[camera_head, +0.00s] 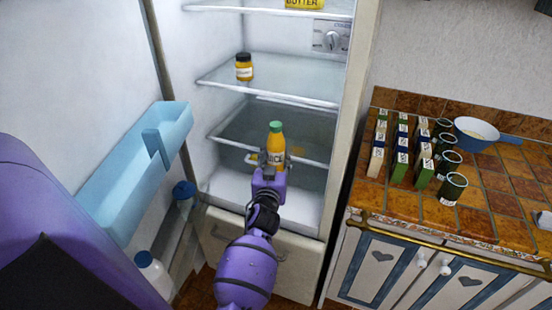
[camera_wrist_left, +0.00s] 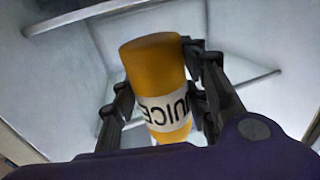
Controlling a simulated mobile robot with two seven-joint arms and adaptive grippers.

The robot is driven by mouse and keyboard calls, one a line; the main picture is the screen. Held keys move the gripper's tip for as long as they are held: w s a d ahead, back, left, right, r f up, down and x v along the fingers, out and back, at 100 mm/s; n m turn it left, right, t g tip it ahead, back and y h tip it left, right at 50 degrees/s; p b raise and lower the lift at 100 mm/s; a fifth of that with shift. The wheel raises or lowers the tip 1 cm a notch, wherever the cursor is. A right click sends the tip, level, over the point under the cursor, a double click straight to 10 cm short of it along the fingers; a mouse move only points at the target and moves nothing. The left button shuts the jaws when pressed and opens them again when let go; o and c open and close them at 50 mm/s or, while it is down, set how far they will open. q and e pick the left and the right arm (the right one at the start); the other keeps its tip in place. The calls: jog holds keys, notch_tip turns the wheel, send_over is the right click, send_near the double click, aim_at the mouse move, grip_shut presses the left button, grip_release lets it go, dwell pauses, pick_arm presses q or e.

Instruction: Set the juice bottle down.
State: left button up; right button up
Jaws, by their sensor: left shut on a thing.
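The juice bottle (camera_head: 276,144) is orange with a green cap and a pale label. It is upright inside the open fridge, in front of the lower glass shelf (camera_head: 235,145) in the head view. My left gripper (camera_head: 274,163) is shut on it from the front. In the left wrist view the bottle (camera_wrist_left: 155,65) sits between the two black fingers, its JUICE label upside down. I cannot tell whether its base touches a surface. My right gripper is out of view.
The blue door bin (camera_head: 125,175) is at left. The fridge's right wall is close by. Cartons (camera_head: 400,160), dark cups (camera_head: 452,188) and a blue pan (camera_head: 476,130) stand on the counter (camera_head: 500,190).

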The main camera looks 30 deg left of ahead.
pick_arm(q)
jog(key=shift+s+d+r, duration=0.1)
jog(key=shift+s, duration=0.1)
jog(key=shift+r, duration=0.15)
jog(key=s+d+r+m+t+h, duration=0.1)
jog(key=s+d+r+h, duration=0.15)
jog(key=d+r, duration=0.25)
jog(key=s+d+r+m+h, duration=0.1)
jog(key=s+d+r, duration=0.2)
jog(key=d+r, duration=0.15)
jog(key=s+d+f+m+h, duration=0.2)
jog(key=s+d+m+h, duration=0.1)
jog(key=s+d, duration=0.8)
jog(key=s+h, duration=0.1)
jog(key=s, duration=0.3)
jog(key=shift+s+d+t, duration=0.15)
jog(key=shift+d+t, duration=0.15)
jog(key=shift+d, duration=0.1)
